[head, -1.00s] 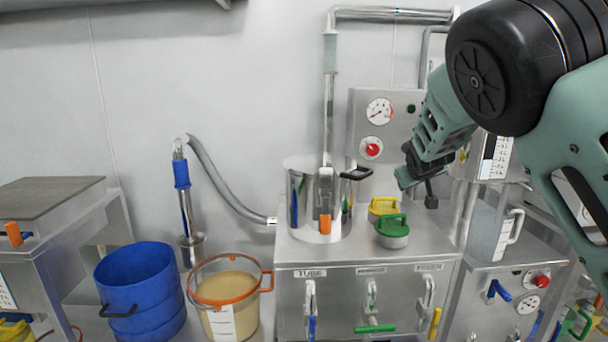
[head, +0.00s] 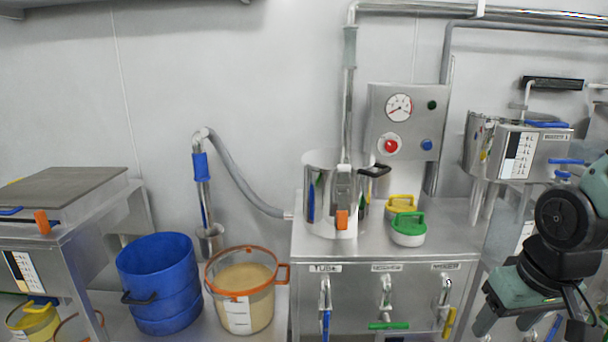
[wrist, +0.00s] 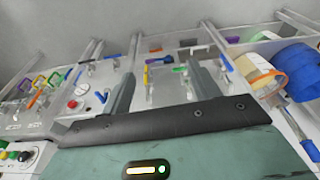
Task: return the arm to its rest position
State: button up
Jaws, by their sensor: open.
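My gripper (head: 503,322) is at the lower right of the head view, with its fingers apart and pointing down and left. It is in front of the right side of the steel cabinet (head: 349,290). In the wrist view my two grey fingers (wrist: 160,92) stand wide apart with nothing between them. The black wrist joint and green arm links show at the right edge of the head view.
A steel pot (head: 319,185) and green-handled (head: 408,228) and yellow-handled (head: 400,203) pieces stand on the cabinet. A blue bucket (head: 160,280) and an orange-rimmed tub (head: 247,300) stand left. A steel hopper (head: 482,150) is at the right.

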jog(key=s+a+r+n+g+p, duration=0.1)
jog(key=s+a+r+n+p, duration=0.2)
jog(key=s+a+r, duration=0.3)
jog(key=s+a+r+n+g+p, duration=0.1)
jog(key=s+a+r+n+p, duration=0.3)
jog(key=a, duration=0.6)
notch_tip(320, 180, up, 2)
jog(key=s+p, duration=0.2)
jog(key=shift+s+r, duration=0.15)
jog(key=shift+s, duration=0.2)
